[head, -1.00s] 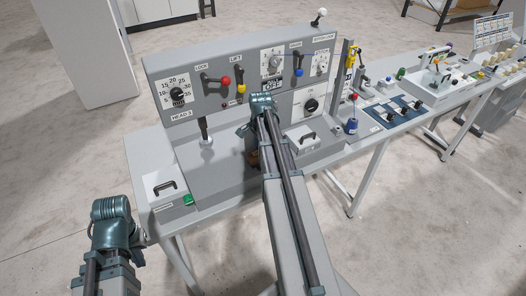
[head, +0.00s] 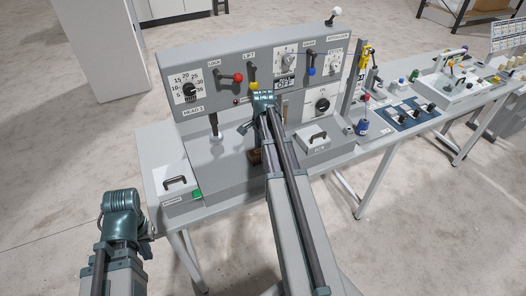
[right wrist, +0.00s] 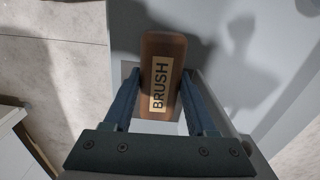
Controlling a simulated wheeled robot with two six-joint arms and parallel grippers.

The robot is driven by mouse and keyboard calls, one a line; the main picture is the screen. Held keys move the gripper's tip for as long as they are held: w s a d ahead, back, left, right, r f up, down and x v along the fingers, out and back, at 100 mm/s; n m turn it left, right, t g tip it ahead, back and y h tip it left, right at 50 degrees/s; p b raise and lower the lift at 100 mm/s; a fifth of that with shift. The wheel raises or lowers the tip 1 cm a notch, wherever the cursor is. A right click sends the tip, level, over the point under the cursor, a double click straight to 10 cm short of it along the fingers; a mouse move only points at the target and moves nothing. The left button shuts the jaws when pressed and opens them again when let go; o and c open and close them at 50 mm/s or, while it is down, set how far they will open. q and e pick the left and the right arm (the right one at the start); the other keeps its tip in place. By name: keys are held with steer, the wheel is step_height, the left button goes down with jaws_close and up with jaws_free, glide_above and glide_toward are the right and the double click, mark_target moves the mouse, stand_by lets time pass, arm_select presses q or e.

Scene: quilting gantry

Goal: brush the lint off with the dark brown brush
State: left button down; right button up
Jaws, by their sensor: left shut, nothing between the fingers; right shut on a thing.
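The dark brown brush (right wrist: 162,50), marked BRUSH, is between the fingers of my right gripper (right wrist: 161,82), which is shut on it. In the head view a small brown part of the brush (head: 255,157) shows low beside my right arm, over the grey machine's bed. My right arm hides most of that gripper there. My left gripper (head: 147,246) is at the lower left, in front of the bench and apart from it, shut and empty. I cannot make out any lint.
The upright control panel (head: 215,112) with knobs and coloured levers stands behind the right arm. A lidded box (head: 316,141) is to the right, and another handled lid (head: 172,188) with a green button (head: 197,195) to the left.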

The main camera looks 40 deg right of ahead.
steer(key=shift+s+d+r, duration=0.1)
steer(key=shift+s+d, duration=0.05)
steer(key=shift+d, duration=0.65)
steer(key=shift+s+d, duration=0.1)
steer(key=shift+d, duration=0.7)
steer(key=shift+d, duration=0.15)
steer(key=shift+s+d, duration=0.2)
steer(key=shift+d, duration=0.55)
steer(key=shift+s+d, duration=0.15)
steer(key=shift+d, duration=0.55)
